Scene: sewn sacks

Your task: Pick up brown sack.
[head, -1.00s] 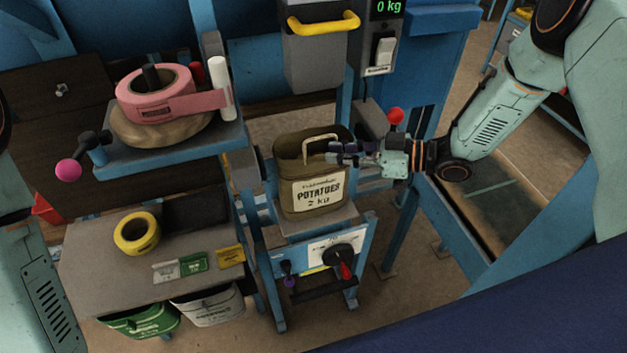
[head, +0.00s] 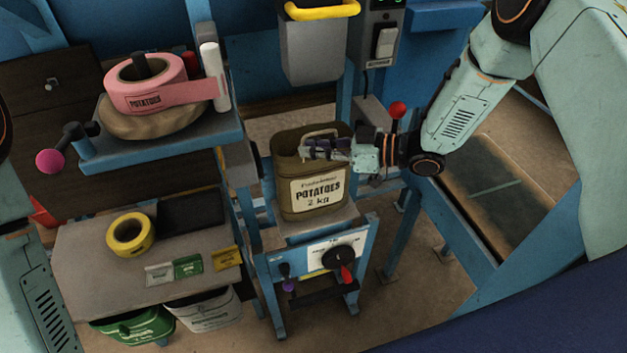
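The brown sack (head: 283,174) stands upright on a small blue-framed stand in the middle of the head view. Its white label reads "POTATOES 2 kg". A pale handle (head: 318,130) arches over its top. My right gripper (head: 312,148) reaches in from the right, with its dark fingers over the sack's top, at the handle. The fingers overlap the handle in the picture, and I cannot tell whether they are closed on it. Only part of my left arm shows at the left edge; its gripper is out of view.
A grey hopper (head: 317,50) with a yellow handle hangs above and behind the sack. A shelf (head: 165,150) at the left carries a pink tape roll (head: 140,95). A lower table (head: 85,250) holds a yellow tape roll (head: 131,234). A red-knobbed lever (head: 397,110) stands behind my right arm.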

